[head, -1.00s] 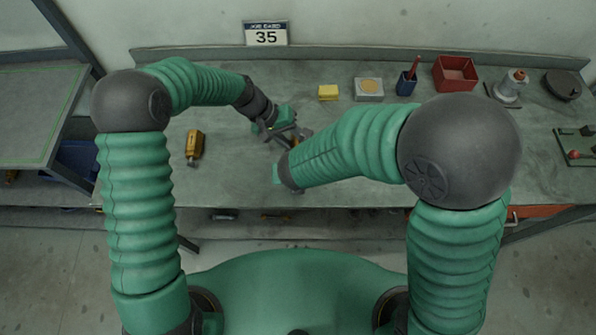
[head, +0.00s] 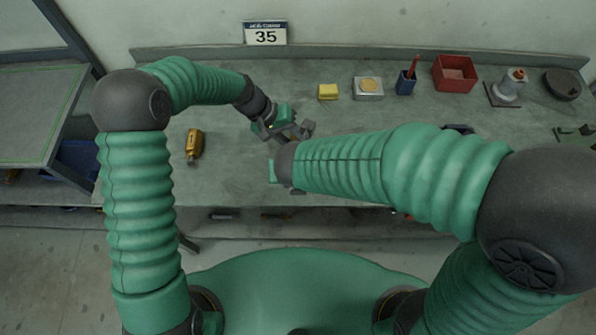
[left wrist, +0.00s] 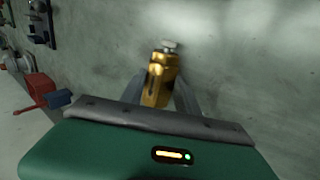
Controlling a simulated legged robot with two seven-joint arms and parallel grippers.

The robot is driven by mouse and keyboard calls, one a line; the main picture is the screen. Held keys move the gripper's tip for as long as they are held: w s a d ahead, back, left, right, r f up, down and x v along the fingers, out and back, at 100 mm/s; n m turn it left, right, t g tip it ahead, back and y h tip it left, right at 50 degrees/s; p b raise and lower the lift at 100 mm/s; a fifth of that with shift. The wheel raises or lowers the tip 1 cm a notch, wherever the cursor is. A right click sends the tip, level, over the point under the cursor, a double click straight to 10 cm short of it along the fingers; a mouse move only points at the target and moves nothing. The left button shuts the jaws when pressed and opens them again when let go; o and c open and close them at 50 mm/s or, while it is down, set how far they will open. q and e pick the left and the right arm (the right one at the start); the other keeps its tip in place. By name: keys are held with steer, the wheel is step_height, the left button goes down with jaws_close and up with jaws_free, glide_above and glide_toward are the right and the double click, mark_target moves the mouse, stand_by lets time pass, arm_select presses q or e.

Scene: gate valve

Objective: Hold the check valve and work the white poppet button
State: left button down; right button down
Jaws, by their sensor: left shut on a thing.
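In the left wrist view, a brass check valve (left wrist: 157,85) stands between the two grey fingers of my left gripper (left wrist: 160,92), which is shut on its body. The white poppet button (left wrist: 169,45) shows at the valve's far end, clear of the fingers. In the head view my left gripper (head: 293,129) is over the middle of the bench, and the valve cannot be made out there. My right gripper (head: 284,178) is just below and close to it in the picture. My own forearm and wrist hide most of its fingers.
A brass fitting (head: 194,145) lies on the bench (head: 225,165) at left. A yellow block (head: 328,92), a grey box (head: 368,88), a blue cup (head: 406,83) and a red bin (head: 455,73) stand along the back. The bench between fitting and left gripper is clear.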

arm_select(q)
steer(key=shift+w+a, duration=0.1)
steer(key=c, duration=0.8)
jaws_free()
steer(key=shift+f, duration=0.1)
